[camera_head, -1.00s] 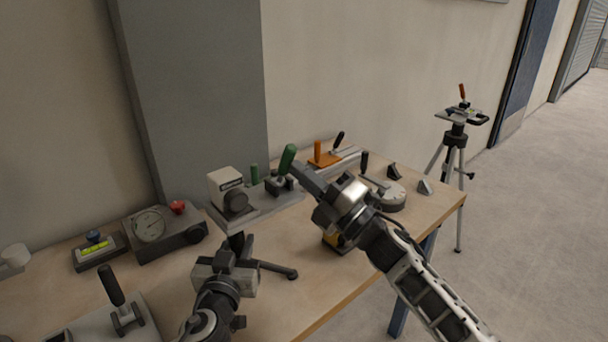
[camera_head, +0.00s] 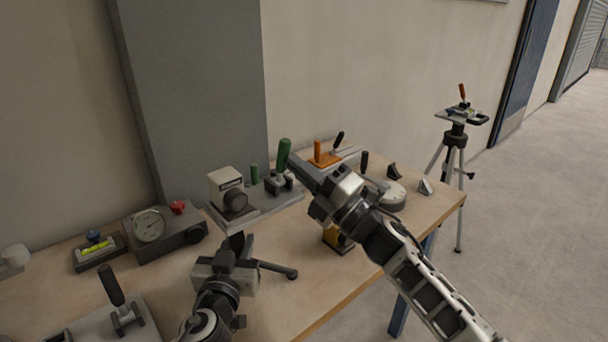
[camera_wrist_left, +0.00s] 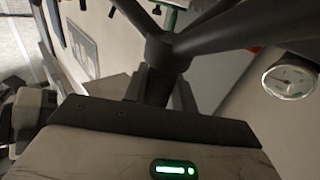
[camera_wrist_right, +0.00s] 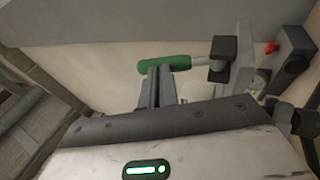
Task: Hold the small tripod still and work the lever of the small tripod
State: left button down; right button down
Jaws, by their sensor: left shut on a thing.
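The small tripod stands on the bench, with its grey top plate (camera_head: 265,212) bearing a white box with a dark knob. One dark leg (camera_head: 275,269) reaches right; its hub and legs also show in the left wrist view (camera_wrist_left: 160,50). My left gripper (camera_head: 236,246) is shut on the tripod below the plate. The green lever (camera_head: 284,153) stands nearly upright at the plate's right part; it also shows in the right wrist view (camera_wrist_right: 165,64). My right gripper (camera_head: 294,162) has its fingers together, tips at the green handle, seemingly touching it.
A gauge block (camera_head: 150,226) and a level (camera_head: 97,247) lie left. A black-handled clamp (camera_head: 113,287) is at the front left. An orange-handled fixture (camera_head: 322,155) and a round dial (camera_head: 393,195) stand right. A larger tripod (camera_head: 456,135) stands on the floor beyond the bench.

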aim_at(282, 145)
jog(key=shift+w+a+r, duration=0.4)
jog(key=shift+w+r, duration=0.1)
jog(key=shift+r, duration=0.1)
jog(key=shift+w+a+r, duration=0.4)
jog(key=shift+w+r, duration=0.05)
jog(key=shift+r, duration=0.15)
jog(key=shift+w+a+r, duration=0.25)
jog(key=shift+w+a, duration=0.55)
jog(key=shift+w, duration=0.3)
jog(key=shift+w+a, duration=0.1)
pick_arm(q)
jog(key=shift+f, duration=0.1)
pick_arm(e)
jog(key=s+d+r, duration=0.5)
jog(key=s+d, duration=0.3)
jog(key=d, duration=0.2)
jog(key=shift+r, duration=0.3)
pick_arm(q)
jog(key=c, duration=1.1)
grip_release()
jog(key=shift+o, duration=0.2)
jog(key=shift+s, duration=0.1)
